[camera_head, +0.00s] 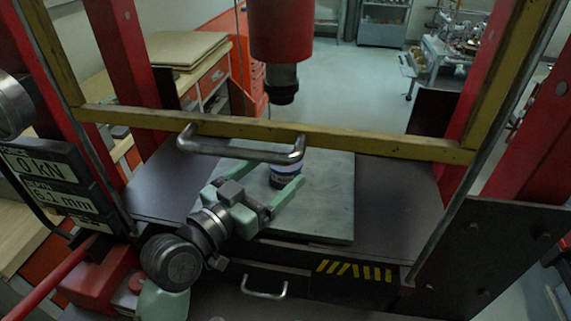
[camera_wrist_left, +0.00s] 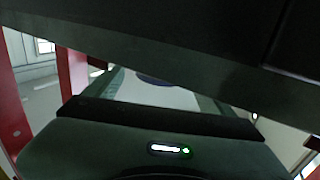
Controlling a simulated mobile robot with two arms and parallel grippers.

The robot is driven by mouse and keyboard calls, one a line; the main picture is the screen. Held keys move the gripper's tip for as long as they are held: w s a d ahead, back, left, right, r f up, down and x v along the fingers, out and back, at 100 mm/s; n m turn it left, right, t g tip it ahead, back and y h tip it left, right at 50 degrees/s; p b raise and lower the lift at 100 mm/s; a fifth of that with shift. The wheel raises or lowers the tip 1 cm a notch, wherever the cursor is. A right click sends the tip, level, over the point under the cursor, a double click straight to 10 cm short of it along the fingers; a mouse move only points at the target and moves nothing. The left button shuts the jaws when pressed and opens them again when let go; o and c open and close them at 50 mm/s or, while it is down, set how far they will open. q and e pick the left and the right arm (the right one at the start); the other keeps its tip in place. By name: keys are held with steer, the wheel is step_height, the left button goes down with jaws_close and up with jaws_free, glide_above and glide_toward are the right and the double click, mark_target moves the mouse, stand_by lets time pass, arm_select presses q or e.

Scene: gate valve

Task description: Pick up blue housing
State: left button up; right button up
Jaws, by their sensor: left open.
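The blue housing (camera_head: 284,171) is a small, dark blue and pale round part on the grey-green plate of the press. The guard's metal handle hides part of it in the head view. My left gripper (camera_head: 273,172) is open, with its green fingers spread to either side of the housing. I cannot tell whether they touch it. In the left wrist view, only a dark blue edge of the housing (camera_wrist_left: 154,79) shows between the fingers, below a dark bar. My right gripper is not in view.
The yellow guard frame (camera_head: 360,143) with its metal handle (camera_head: 250,152) crosses in front of the plate (camera_head: 325,215). The red press ram (camera_head: 282,35) hangs above. Red columns stand on both sides. A readout box (camera_head: 60,185) is at the left.

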arm_select(q)
steer(key=shift+x, duration=1.2)
steer(key=shift+s+a, duration=0.1)
steer(key=shift+c, duration=0.5)
jaws_close()
steer(key=shift+r, duration=0.2)
